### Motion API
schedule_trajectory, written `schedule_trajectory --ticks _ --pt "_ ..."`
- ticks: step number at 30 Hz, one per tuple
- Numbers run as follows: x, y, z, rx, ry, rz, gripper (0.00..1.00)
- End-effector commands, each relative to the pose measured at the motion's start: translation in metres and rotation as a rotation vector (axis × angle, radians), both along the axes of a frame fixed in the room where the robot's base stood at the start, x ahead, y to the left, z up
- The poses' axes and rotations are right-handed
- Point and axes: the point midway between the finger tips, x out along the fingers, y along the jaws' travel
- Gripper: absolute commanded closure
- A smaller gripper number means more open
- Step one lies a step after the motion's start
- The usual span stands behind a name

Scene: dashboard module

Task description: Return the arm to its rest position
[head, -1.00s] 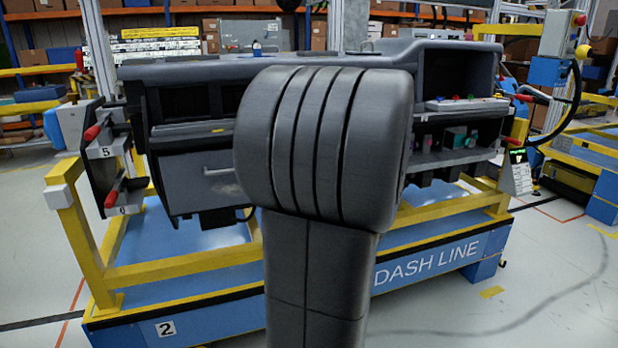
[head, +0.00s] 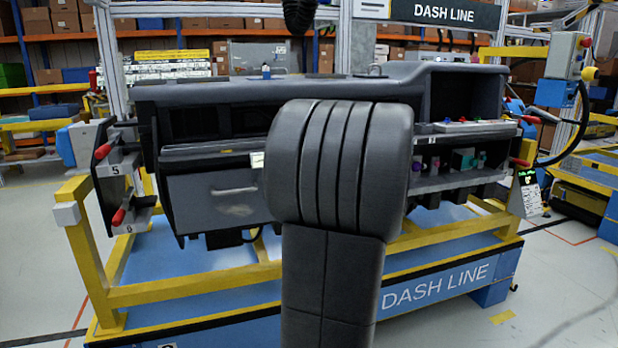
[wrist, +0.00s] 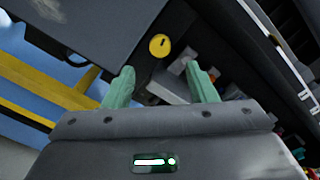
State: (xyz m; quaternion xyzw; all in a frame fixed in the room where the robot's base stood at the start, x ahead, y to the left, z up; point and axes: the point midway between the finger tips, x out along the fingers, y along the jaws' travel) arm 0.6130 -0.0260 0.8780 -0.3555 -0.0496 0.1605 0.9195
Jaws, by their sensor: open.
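My gripper (wrist: 160,88) shows in the wrist view with its two green fingers spread apart and nothing between them. A round yellow knob or cap (wrist: 160,45) with a dark slot lies beyond the fingertips, apart from them. In the head view my dark grey arm stands in front of the middle of the dashboard module (head: 220,92) and hides part of it. My gripper does not show in the head view. The drawer-like panel (head: 215,200) with a handle, left of my arm, looks closed.
The dashboard rests on a yellow frame (head: 185,290) over a blue base (head: 440,292). Red-handled clamps (head: 118,215) stick out at the left. Small items (head: 465,160) sit on the right shelf. A control box (head: 567,55) stands at the far right. Floor is free at front right.

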Motion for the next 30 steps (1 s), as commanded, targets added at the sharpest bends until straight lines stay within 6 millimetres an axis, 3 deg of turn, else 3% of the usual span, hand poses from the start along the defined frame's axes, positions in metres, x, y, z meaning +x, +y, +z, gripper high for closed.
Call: schedule_trajectory --ticks 6,13,30 --pt "0.041 0.016 -0.002 0.000 0.000 0.003 0.48" --pt "0.070 0.025 -0.002 0.000 0.000 0.001 0.48" --pt "0.072 0.025 -0.002 0.016 0.004 0.000 0.48"
